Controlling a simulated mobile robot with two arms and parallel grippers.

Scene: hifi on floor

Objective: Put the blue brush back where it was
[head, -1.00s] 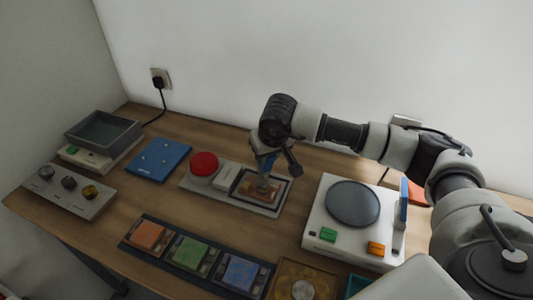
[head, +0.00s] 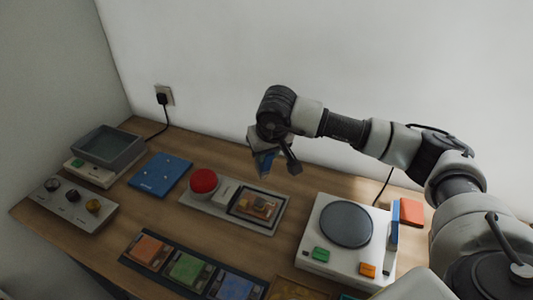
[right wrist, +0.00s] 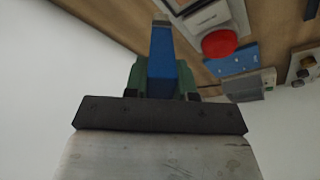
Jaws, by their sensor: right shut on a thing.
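My right gripper (head: 272,166) is above the grey panel with the red button, near the wall. It is shut on the blue brush (head: 263,163). In the right wrist view the blue brush (right wrist: 163,62) stands between the green fingers (right wrist: 162,80) of the gripper, its pale tip pointing away from the wrist. Below the gripper, a framed circuit board (head: 256,206) lies on the grey panel (head: 230,208). The brush is clear of it. My left gripper is not in view.
A white device with a dark round plate (head: 345,224) stands right of the panel, with an upright blue piece (head: 393,232) at its side. A dark tray (head: 173,287) holds orange, green and blue modules in front. A blue board (head: 160,175) and grey bin (head: 107,147) stand left.

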